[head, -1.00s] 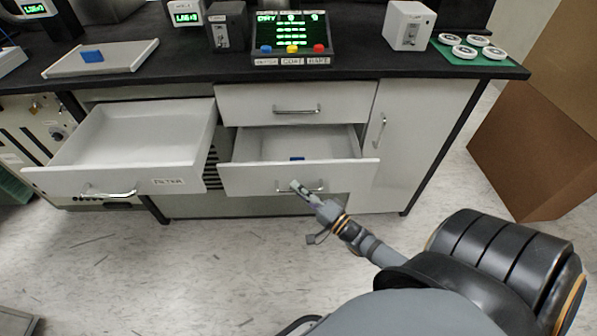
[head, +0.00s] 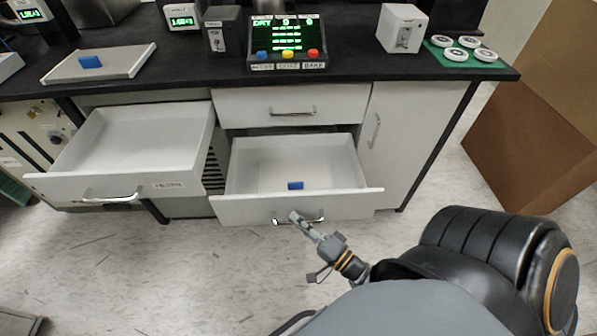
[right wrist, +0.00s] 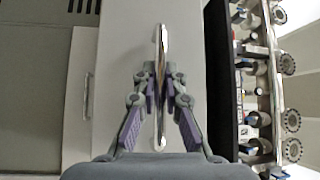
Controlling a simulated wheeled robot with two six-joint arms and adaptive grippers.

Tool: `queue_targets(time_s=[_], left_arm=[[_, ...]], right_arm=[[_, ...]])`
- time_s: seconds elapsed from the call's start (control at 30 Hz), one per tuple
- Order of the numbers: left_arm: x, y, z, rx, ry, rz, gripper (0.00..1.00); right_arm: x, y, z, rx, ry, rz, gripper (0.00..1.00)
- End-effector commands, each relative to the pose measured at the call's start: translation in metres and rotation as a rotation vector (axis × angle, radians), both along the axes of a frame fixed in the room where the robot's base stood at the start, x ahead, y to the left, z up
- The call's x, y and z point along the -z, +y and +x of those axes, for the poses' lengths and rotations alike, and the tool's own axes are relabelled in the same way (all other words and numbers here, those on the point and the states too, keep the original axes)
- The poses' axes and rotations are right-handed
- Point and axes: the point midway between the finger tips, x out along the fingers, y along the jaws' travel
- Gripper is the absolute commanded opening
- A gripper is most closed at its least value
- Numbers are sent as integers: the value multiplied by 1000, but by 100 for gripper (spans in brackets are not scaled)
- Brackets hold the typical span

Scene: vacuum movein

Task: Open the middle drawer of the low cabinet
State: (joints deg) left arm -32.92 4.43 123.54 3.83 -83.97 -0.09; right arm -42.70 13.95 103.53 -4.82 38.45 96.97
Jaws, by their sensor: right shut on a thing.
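The low cabinet (head: 390,150) stands under the black bench. Its middle drawer (head: 258,168), below a shut top drawer (head: 245,108), is pulled well out, and its white inside shows. A small blue block (head: 295,185) lies in it. My right gripper (head: 296,216) is at the drawer front. In the right wrist view, its purple-padded fingers (right wrist: 159,78) are shut on the middle drawer's silver bar handle (right wrist: 160,122), one on each side. The handle also shows in the head view (head: 316,220), partly hidden by the fingers. My left gripper is not in view.
A wide labelled drawer (head: 130,140) stands open at the left. A door (head: 372,130) at the cabinet's right is shut. The bench top (head: 345,75) holds a button panel (head: 288,42), boxes and a tray. Brown boxes (head: 520,150) stand at the right. The floor in front is mostly clear.

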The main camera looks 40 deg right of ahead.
Motion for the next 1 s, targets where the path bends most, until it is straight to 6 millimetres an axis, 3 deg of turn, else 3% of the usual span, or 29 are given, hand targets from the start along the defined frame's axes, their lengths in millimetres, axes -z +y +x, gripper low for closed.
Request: queue_targets(time_s=[0.07, 0.1, 0.27, 0.63, 1.0], left_arm=[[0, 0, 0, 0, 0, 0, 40], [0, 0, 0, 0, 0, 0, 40], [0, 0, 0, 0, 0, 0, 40], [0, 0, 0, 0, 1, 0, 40], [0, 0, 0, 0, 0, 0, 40]], right_arm=[[1, 0, 0, 0, 2, 0, 0], [1, 0, 0, 0, 2, 0, 11], [1, 0, 0, 0, 2, 0, 33], [2, -1, -5, -1, 3, -1, 34], [13, -21, -84, -1, 7, -1, 34]])
